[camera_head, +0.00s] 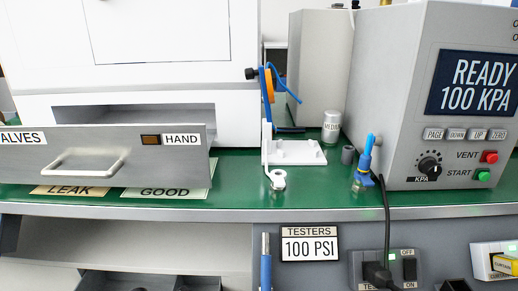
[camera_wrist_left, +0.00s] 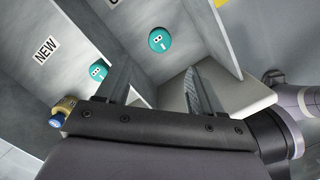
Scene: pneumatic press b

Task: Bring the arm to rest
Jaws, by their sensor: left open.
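My left gripper (camera_wrist_left: 155,75) shows in the left wrist view. Its two dark fingers stand apart with nothing between them. It is over a grey bin with dividers (camera_wrist_left: 85,30), one wall of which carries a NEW label (camera_wrist_left: 46,50). A round teal part (camera_wrist_left: 160,40) lies in the bin beyond the fingers. A second teal part (camera_wrist_left: 98,70) lies to the left, close to the left finger. A brass and blue fitting (camera_wrist_left: 62,111) shows at the left end of the gripper body; I cannot tell whether they touch. Neither arm shows in the head view.
In the head view, a tester (camera_head: 405,150) reading READY 100 KPA stands at the right of the green bench (camera_head: 235,190). A drawer labelled HAND (camera_head: 110,150) juts out at left. A white stand (camera_head: 295,152) and a blue fitting (camera_head: 363,165) are between them.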

